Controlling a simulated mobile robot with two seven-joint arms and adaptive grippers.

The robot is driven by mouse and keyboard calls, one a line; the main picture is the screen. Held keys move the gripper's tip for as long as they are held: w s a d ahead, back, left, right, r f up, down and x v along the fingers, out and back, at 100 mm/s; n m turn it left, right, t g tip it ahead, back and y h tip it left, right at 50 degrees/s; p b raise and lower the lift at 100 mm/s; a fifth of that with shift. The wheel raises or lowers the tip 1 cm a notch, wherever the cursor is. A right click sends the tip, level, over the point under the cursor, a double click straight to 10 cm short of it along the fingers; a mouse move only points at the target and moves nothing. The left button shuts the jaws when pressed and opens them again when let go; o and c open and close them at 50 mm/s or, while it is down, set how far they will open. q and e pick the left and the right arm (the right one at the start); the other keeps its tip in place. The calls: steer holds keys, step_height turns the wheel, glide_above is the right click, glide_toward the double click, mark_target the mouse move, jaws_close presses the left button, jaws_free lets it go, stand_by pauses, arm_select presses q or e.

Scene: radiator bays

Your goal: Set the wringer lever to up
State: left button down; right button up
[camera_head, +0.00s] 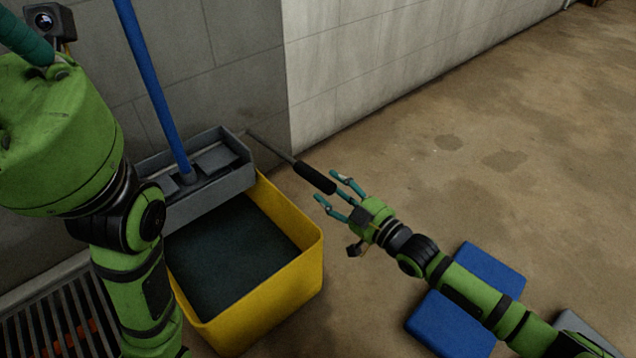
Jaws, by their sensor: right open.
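The wringer (225,187) is a grey trough on the back edge of a yellow mop bucket (262,312). The wringer lever is a thin grey rod with a black grip (315,178), slanting from the wringer's right end down to the right, out past the bucket's rim. My right gripper (327,186) is open, its teal fingertips on either side of the grip's outer end in the picture. Whether they touch it cannot be told. My left arm comes in at the left, over the bucket's left side; its gripper is out of view.
A blue mop handle (155,85) rises from the wringer. A grey wall (245,95) stands close behind the bucket. A floor grate (55,325) is at lower left. Blue flat blocks (490,268) lie beneath my right arm in the picture. The brown floor at right is clear.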

mark_target(317, 175)
steer(key=b+x, duration=0.2)
steer(key=x, duration=0.2)
steer(key=shift+f, duration=0.2)
steer(key=shift+b+x, duration=0.4)
steer(key=shift+x, duration=0.35)
steer(key=shift+r, duration=0.15)
jaws_close()
